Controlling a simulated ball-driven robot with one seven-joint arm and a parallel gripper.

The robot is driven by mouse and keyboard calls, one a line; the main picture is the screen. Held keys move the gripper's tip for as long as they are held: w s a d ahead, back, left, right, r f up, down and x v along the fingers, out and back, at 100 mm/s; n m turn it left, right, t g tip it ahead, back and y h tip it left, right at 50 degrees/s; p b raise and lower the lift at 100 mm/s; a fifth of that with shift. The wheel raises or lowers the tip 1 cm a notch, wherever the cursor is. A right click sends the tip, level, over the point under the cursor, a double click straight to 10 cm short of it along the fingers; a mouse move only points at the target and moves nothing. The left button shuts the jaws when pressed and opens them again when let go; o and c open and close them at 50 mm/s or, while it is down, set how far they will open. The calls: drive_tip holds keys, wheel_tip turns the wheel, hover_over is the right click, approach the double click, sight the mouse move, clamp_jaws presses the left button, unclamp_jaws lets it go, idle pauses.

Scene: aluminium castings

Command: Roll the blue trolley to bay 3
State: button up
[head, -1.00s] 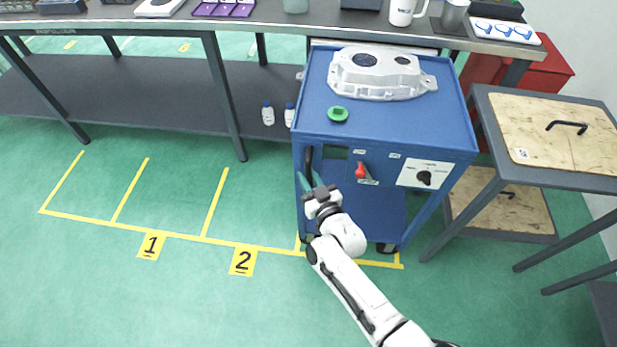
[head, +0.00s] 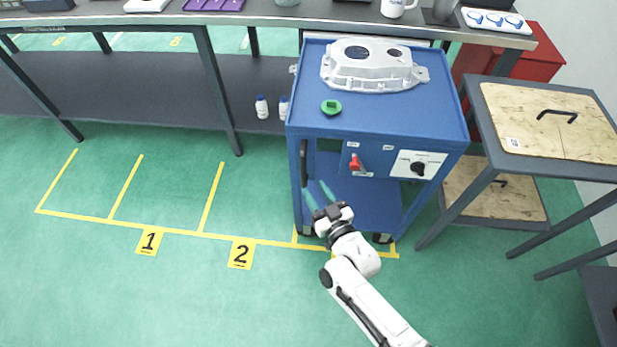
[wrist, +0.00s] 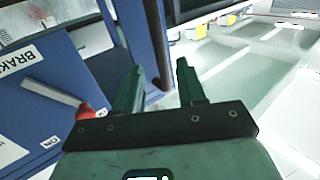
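The blue trolley (head: 375,118) stands at the bench front, right of bay 2, over the yellow lines of the last bay on the right. A black vertical handle (head: 304,163) is on its front left; it also shows in the wrist view (wrist: 157,45). A red lever (head: 355,162) and a black knob (head: 418,168) are on its front panel. My gripper (head: 322,194) is open and empty in front of the trolley, low and right of the handle. In the wrist view the handle appears beyond the parted fingers. No bay 3 sign is visible.
A grey casting (head: 368,66) and a green round part (head: 331,107) lie on the trolley top. A wood-topped table (head: 490,110) stands close on the right, a red cabinet (head: 540,55) behind it. Bays 1 and 2 (head: 185,200) are clear floor.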

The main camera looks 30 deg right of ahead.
drive_tip(key=shift+s, duration=1.45)
drive_tip(key=s+d+r+g+p, duration=0.1)
drive_tip(key=s+d+r+g, duration=0.1)
drive_tip(key=s+g, duration=0.6)
drive_tip(key=s+d+r+g+p, duration=0.1)
drive_tip(key=s+r+g, duration=0.3)
drive_tip(key=s+g, duration=0.5)
drive_tip(key=s+d, duration=0.1)
drive_tip(key=s, duration=0.6)
drive_tip(key=shift+s+r, duration=0.35)
drive_tip(key=shift+r, duration=0.05)
